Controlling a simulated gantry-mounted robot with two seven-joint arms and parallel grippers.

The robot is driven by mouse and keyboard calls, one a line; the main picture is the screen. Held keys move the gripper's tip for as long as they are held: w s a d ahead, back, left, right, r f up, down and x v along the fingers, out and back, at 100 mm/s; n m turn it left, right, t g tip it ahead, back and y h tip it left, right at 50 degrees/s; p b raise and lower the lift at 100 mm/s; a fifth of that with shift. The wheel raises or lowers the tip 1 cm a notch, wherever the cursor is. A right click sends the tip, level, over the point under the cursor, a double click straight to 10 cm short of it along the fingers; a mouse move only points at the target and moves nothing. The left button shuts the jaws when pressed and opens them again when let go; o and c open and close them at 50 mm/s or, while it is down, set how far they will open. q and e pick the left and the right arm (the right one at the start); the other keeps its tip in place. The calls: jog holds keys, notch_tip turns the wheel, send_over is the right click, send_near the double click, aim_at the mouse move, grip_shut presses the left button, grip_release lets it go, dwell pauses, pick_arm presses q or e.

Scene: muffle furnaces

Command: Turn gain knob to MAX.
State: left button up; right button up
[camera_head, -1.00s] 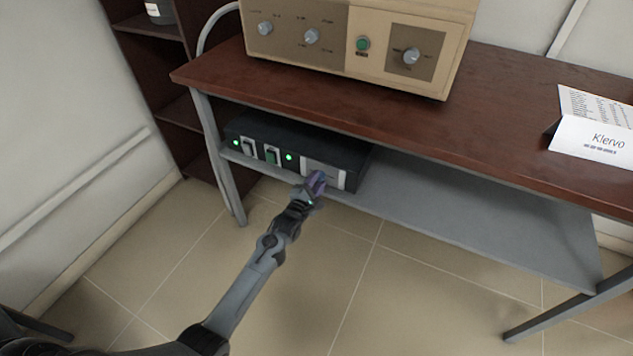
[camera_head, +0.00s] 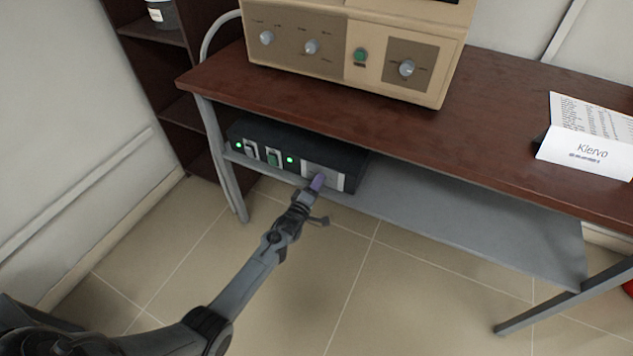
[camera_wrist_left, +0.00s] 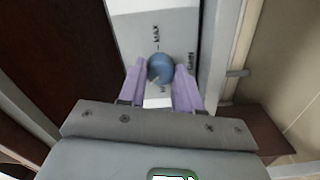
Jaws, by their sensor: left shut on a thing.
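The gain knob (camera_wrist_left: 160,68) is a small round blue-grey knob on a pale panel (camera_wrist_left: 126,35), seen in the left wrist view. The word MAX is printed beyond it and GAIN to its right. My left gripper (camera_wrist_left: 160,80) has its two purple fingers on either side of the knob and is shut on it. In the head view, my left gripper (camera_head: 317,183) reaches the pale front panel (camera_head: 338,182) of the black box (camera_head: 262,136) and hides the knob. Where the knob's pointer stands, I cannot tell. My right gripper is not in view.
The box stands on a grey lower shelf (camera_head: 450,225) under the brown table top (camera_head: 500,130). Its front also has two switches and green lights. A beige instrument (camera_head: 340,60) with several knobs and a white name card (camera_head: 590,145) stand on top.

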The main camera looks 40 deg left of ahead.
pick_arm(q)
jog(key=shift+m+p, duration=1.6)
jog(key=shift+m, duration=11.3)
jog(key=o, duration=1)
jog(key=shift+o, duration=0.2)
jog(key=shift+s, duration=0.1)
